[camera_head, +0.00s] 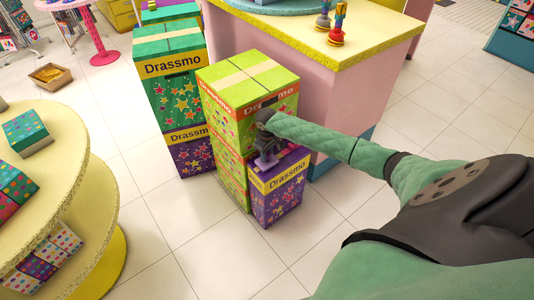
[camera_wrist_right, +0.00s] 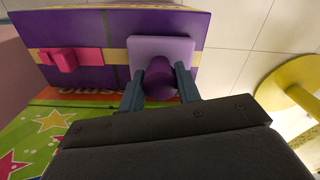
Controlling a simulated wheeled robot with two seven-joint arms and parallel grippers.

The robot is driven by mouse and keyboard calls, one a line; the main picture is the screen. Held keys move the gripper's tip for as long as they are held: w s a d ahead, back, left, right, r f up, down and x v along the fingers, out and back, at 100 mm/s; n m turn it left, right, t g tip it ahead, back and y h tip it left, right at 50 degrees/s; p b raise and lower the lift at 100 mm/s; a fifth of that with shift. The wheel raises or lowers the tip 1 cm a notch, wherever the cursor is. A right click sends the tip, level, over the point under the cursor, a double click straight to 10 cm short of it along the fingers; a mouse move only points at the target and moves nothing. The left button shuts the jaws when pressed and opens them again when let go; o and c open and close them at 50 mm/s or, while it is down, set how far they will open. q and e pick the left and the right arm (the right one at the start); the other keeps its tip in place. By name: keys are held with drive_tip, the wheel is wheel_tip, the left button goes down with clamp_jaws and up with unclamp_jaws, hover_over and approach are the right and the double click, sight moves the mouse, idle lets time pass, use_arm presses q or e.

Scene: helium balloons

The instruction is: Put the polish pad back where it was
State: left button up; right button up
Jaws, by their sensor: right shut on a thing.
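The polish pad is most likely the purple square plate (camera_wrist_right: 158,46) with a round purple knob, seen in the right wrist view. My right gripper (camera_wrist_right: 160,85) is shut on the knob, with one finger on each side. The plate is over the top of a small purple Drassmo box (camera_wrist_right: 115,30); I cannot tell whether it touches. In the head view my right gripper (camera_head: 266,150) is just above that purple box (camera_head: 278,195), and the pad is mostly hidden. My left gripper is not in view.
A pink block (camera_wrist_right: 62,59) lies on the same box top. Taller green Drassmo boxes (camera_head: 247,85) stand close beside it. A pink counter with a yellow top (camera_head: 375,35) is behind. A round yellow display table (camera_head: 60,130) is at left, with clear tiled floor between.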

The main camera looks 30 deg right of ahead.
drive_tip(key=shift+f, duration=0.1)
drive_tip(key=o, duration=0.9)
drive_tip(key=shift+o, duration=0.2)
